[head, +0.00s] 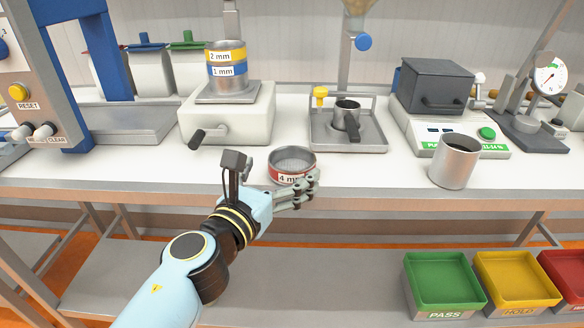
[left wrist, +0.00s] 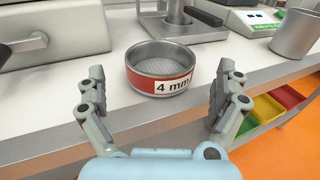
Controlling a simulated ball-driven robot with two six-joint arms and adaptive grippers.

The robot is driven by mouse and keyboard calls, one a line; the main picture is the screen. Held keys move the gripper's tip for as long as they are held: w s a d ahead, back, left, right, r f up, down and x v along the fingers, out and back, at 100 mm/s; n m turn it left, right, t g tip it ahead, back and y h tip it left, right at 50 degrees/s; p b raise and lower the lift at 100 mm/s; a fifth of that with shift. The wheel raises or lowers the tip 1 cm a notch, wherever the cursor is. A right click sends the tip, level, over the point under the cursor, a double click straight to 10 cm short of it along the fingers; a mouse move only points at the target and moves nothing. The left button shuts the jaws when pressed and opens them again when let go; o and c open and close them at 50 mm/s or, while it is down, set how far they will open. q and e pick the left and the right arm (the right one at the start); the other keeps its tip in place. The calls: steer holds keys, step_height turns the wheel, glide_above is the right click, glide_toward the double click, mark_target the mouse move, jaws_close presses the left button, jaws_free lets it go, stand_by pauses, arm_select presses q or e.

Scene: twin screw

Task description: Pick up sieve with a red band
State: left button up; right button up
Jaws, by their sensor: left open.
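The sieve with a red band (head: 291,166) is a low round metal ring with a mesh floor and a "4 mm" label. It stands upright on the white bench near the front edge. In the left wrist view the sieve (left wrist: 161,70) is centred just beyond the fingertips. My left gripper (head: 306,188) is at the bench's front edge, in front of the sieve, and partly overlaps it in the head view. In the left wrist view the left gripper (left wrist: 160,92) is open and empty, its fingers spread wider than the sieve. My right gripper is not in view.
A shaker (head: 226,125) with stacked yellow and blue sieves (head: 227,69) stands behind left. A metal tray (head: 347,142) with a small pot is behind right. A metal cup (head: 455,162) stands on the right. Green (head: 445,284) and yellow (head: 516,281) bins sit lower right.

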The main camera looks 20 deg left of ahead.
mark_target(300, 150)
arm_select(q)
steer(key=w, duration=0.5)
steer(key=shift+w+d+f, duration=0.3)
steer(key=shift+w+d, duration=0.05)
steer(key=c, duration=1.1)
